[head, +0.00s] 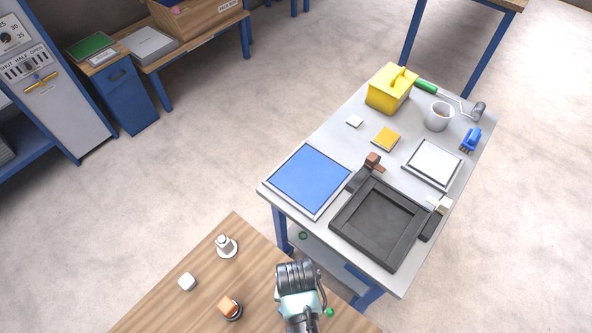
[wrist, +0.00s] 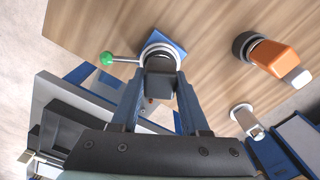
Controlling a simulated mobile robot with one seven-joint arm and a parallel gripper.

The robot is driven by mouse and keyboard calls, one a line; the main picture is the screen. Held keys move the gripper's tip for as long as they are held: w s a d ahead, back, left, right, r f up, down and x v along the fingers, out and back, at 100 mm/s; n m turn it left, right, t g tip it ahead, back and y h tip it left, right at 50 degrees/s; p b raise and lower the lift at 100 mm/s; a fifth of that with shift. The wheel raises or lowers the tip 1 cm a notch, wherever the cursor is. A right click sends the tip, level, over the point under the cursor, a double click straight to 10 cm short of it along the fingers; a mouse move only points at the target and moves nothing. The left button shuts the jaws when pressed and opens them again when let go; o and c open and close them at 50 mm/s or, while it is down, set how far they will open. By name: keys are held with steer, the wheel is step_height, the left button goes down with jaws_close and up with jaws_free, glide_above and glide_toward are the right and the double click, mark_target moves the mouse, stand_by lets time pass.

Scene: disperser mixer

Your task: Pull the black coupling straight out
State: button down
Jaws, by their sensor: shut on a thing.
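The black coupling (wrist: 160,84) shows in the wrist view as a dark block between the fingers of my gripper (wrist: 160,78). My gripper is shut on it. A pale metal ring (wrist: 157,50) shows just beyond the coupling, on a blue plate (wrist: 178,44) at the wooden table. I cannot tell how deep the coupling sits in the ring. A lever with a green knob (wrist: 106,58) reaches out to the left of the ring. In the head view my arm hides the coupling and my fingers; the green knob (head: 330,311) shows beside my wrist.
On the wooden table (head: 160,317) stand an orange-topped piece with a dark base (head: 230,308), a white block (head: 187,281) and a pale metal fitting (head: 226,246). A grey worktable (head: 335,125) with a black frame (head: 345,235) and a blue panel (head: 308,180) stands close beyond.

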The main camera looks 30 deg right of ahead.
steer(key=shift+r, duration=0.15)
steer(key=shift+r+p, duration=2.9)
steer(key=shift+p, duration=0.2)
steer(key=shift+r+p, duration=2)
steer(key=shift+p, duration=0.2)
steer(key=shift+f, duration=0.1)
